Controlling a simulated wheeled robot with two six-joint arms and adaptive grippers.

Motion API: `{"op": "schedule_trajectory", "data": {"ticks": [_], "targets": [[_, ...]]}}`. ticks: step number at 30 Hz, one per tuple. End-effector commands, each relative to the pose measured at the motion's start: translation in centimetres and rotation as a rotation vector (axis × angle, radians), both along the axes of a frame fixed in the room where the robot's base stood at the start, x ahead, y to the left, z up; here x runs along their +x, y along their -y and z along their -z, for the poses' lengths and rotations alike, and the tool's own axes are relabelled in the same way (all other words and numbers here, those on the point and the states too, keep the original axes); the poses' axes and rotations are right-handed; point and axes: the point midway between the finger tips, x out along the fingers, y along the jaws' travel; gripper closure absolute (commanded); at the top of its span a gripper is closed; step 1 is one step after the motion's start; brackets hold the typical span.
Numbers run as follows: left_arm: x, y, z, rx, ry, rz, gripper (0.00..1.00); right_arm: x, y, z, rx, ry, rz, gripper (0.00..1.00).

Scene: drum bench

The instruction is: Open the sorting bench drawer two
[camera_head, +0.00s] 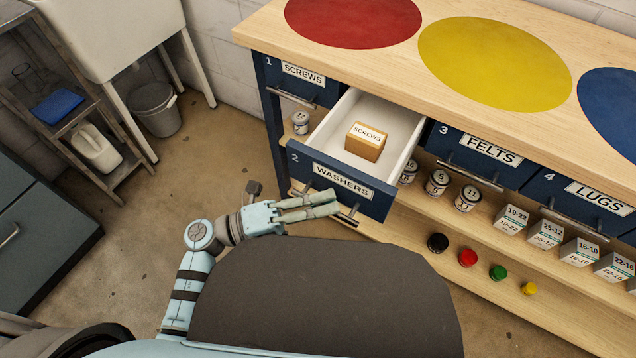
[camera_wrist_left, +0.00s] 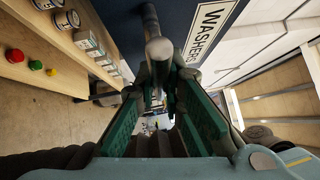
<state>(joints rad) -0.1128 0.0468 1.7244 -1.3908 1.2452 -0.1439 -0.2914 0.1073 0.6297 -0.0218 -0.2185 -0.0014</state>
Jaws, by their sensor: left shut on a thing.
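Drawer two (camera_head: 341,188), dark blue and labelled WASHERS, stands pulled out from the sorting bench (camera_head: 400,80). A small box labelled SCREWS (camera_head: 365,147) sits inside its white interior. My left gripper (camera_head: 330,204) is at the drawer's front, shut on its bar handle (camera_head: 347,219). In the left wrist view the handle (camera_wrist_left: 158,48) runs between the green-padded fingers, with the WASHERS label (camera_wrist_left: 208,28) beside it. My right gripper is in neither view.
Drawer one (camera_head: 296,82), drawer three (camera_head: 480,155) and drawer four (camera_head: 580,200) are shut. Several tins (camera_head: 437,182) and boxes (camera_head: 545,233) stand on the shelf below. Coloured knobs (camera_head: 467,257) lie on a lower board.

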Motion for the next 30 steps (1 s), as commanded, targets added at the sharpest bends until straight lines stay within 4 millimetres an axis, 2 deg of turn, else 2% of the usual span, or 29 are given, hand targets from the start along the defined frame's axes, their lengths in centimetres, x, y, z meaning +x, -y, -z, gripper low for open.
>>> {"op": "schedule_trajectory", "data": {"ticks": [12, 13, 17, 30], "targets": [[-0.35, -0.01, 0.09, 0.003, 0.002, 0.006, 1.0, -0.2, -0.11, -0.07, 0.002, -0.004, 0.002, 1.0], [-0.36, -0.02, 0.1, 0.004, 0.002, 0.006, 0.9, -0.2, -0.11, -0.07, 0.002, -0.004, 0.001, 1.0], [-0.34, -0.04, 0.07, 0.002, 0.001, 0.006, 0.7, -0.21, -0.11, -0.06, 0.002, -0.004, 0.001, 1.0], [-0.35, -0.12, 0.06, 0.001, 0.0, 0.005, 0.7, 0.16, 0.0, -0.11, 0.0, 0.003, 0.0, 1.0]]}}
